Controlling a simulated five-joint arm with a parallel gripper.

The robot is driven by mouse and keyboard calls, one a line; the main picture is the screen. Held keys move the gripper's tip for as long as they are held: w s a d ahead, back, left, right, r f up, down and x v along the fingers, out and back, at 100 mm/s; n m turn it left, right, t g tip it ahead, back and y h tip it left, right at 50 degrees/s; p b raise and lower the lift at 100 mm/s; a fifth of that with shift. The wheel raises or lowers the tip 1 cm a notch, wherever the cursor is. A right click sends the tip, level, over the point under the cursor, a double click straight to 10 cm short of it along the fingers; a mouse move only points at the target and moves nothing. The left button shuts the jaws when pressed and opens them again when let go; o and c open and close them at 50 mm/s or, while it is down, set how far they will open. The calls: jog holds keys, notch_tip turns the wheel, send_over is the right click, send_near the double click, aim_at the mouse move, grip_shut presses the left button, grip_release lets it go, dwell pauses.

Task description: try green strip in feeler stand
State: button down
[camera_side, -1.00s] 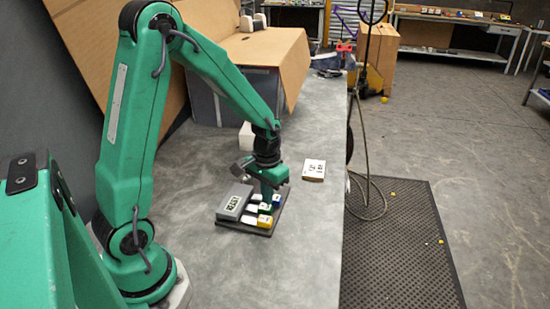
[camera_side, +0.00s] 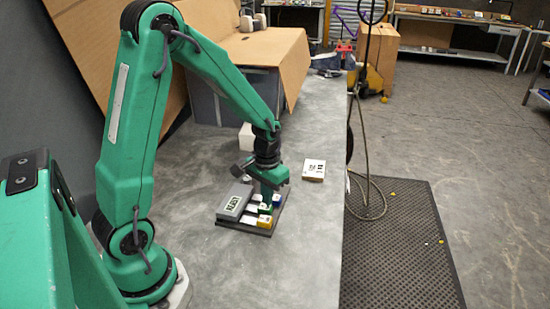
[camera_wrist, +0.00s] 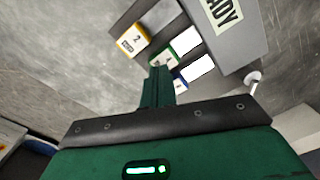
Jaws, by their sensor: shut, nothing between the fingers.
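The feeler stand (camera_side: 235,200) is a grey block with a label on a dark base on the table; in the wrist view its label ends in "ADY" (camera_wrist: 232,22). The yellow strip (camera_wrist: 133,42) and blue strip (camera_wrist: 199,67) lie on either side. My gripper (camera_side: 267,203) is shut and empty, its fingertips (camera_wrist: 156,72) at the green end, partly covering it. I cannot tell if they touch it.
A large cardboard-topped box (camera_side: 250,85) is at the back. The table's right edge is beyond the printed box; the table front is clear.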

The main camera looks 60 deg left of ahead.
jog(key=shift+f, duration=0.65)
jog(key=shift+s+a, duration=0.1)
dwell(0.7)
jog(key=shift+r, duration=0.2)
jog(key=shift+r, duration=3.25)
jog(key=shift+r, duration=0.1)
